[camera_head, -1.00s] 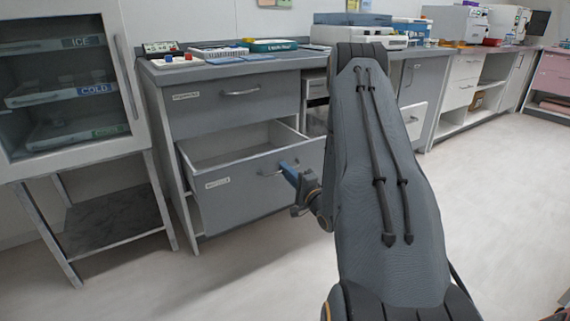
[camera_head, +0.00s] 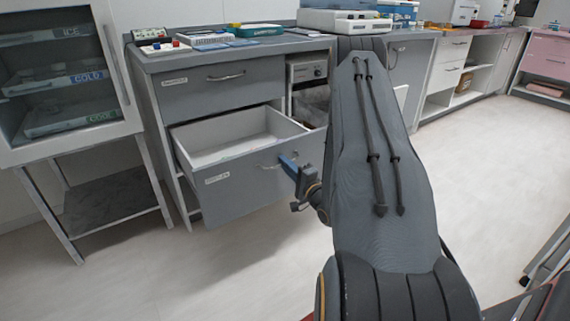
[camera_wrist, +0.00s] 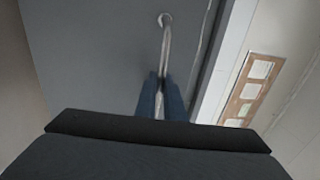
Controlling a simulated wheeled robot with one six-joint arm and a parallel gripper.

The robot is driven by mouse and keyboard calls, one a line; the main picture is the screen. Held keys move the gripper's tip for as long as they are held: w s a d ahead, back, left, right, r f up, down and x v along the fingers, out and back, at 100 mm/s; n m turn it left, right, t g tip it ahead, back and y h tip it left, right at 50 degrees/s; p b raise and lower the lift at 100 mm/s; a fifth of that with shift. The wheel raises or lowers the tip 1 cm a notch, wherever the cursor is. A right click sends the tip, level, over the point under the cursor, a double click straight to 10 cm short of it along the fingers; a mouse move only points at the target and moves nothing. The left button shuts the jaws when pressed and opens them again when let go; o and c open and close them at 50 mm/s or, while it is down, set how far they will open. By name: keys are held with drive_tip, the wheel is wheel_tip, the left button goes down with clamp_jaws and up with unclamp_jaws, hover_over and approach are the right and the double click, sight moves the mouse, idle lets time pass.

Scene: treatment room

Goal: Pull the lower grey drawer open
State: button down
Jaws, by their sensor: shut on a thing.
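The lower grey drawer (camera_head: 236,192) stands pulled well out of the grey cabinet, and its pale, empty-looking inside shows from above. My gripper (camera_head: 289,163) is at the right part of its front, with blue fingers shut on the metal bar handle (camera_head: 268,163). In the wrist view the handle (camera_wrist: 165,45) runs down between the two blue fingers (camera_wrist: 161,98) against the grey drawer front (camera_wrist: 110,55). The upper grey drawer (camera_head: 220,88) above it is closed. My arm hides the right end of the lower drawer's surroundings.
A glass-door cooler (camera_head: 60,75) on a metal stand (camera_head: 110,200) is at the left, close beside the open drawer. The countertop (camera_head: 235,52) holds racks and boxes. Floor (camera_head: 190,270) in front of the drawer is clear. A wheeled frame (camera_head: 550,250) stands at the right.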

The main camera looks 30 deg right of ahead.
drive_tip(key=c, duration=1.9)
unclamp_jaws()
drive_tip(key=shift+o, duration=0.2)
drive_tip(key=shift+s, duration=0.1)
drive_tip(key=s+p, duration=0.1)
drive_tip(key=s, duration=0.6)
drive_tip(key=shift+s+f, duration=0.3)
drive_tip(key=shift+f, duration=0.15)
